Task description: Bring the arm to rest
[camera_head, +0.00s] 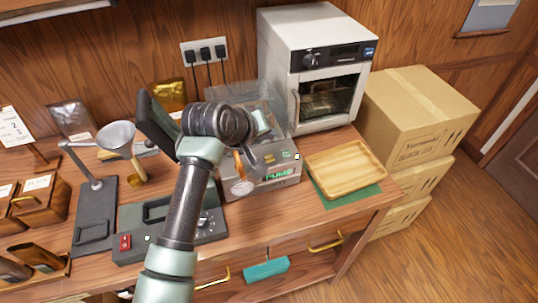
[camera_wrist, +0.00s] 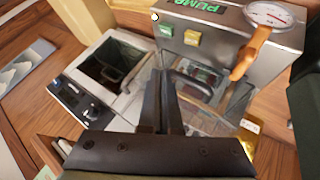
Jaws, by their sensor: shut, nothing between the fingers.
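My gripper (camera_wrist: 168,88) shows in the wrist view with its two dark fingers together and nothing between them. It is in the air, with the metal pump box (camera_wrist: 215,45) beyond its fingertips. In the head view my arm rises from the bottom and bends above the table; its forearm partly covers the pump box (camera_head: 272,180). The fingertips cannot be made out clearly there.
A white oven (camera_head: 318,65) stands behind the pump box. An empty wooden tray (camera_head: 345,168) lies on a green mat at the right. Cardboard boxes (camera_head: 415,115) are stacked beyond. A grey funnel (camera_head: 116,136) on a stand and wooden boxes (camera_head: 42,197) are at the left.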

